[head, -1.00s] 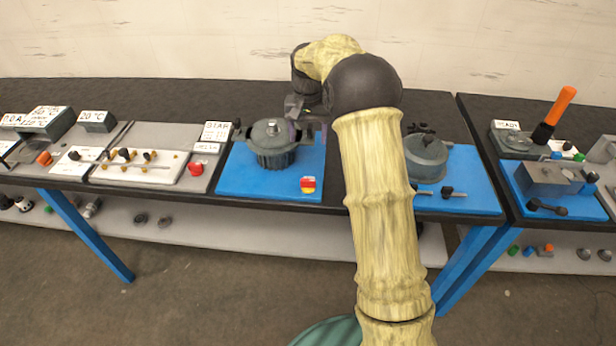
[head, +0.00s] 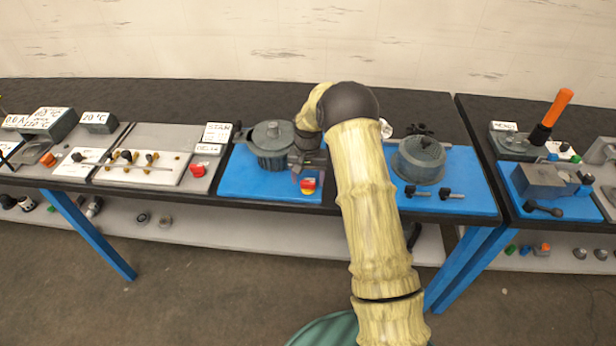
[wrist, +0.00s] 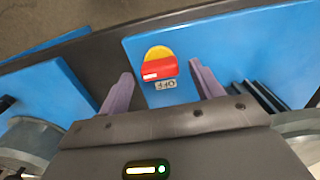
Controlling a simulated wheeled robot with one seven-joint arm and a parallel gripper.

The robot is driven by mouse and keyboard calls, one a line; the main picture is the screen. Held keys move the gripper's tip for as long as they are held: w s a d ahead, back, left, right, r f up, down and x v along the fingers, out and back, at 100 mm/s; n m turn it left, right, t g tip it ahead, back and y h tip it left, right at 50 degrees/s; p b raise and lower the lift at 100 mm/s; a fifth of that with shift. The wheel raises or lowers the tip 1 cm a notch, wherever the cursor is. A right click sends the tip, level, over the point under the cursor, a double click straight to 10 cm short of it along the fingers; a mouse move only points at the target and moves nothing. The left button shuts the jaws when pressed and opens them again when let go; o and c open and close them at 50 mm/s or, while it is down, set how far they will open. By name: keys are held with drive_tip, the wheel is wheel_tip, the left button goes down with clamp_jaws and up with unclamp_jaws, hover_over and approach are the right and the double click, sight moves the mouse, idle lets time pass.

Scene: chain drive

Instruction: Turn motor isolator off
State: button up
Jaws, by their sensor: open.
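The motor isolator (head: 308,186) is a small red and yellow rotary switch at the front edge of the left blue plate. In the wrist view the red handle and yellow base of the isolator (wrist: 159,62) show, with a white mark on the handle. An OFF label (wrist: 165,86), upside down, is beside it. My gripper (head: 307,167) is just above and behind the isolator in the head view. In the wrist view its two purple-grey fingers (wrist: 160,70) are open, one on each side of the switch, with nothing held. I cannot tell whether they touch it.
A grey finned motor (head: 272,142) stands close behind and left of my gripper. Another grey round unit (head: 420,160) with two black-handled bolts is on the right blue plate. A red knob (head: 197,170) sits on the grey panel at left. The bench edge is just in front.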

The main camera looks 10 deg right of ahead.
drive_tip(key=shift+f, duration=0.35)
drive_tip(key=c, duration=1)
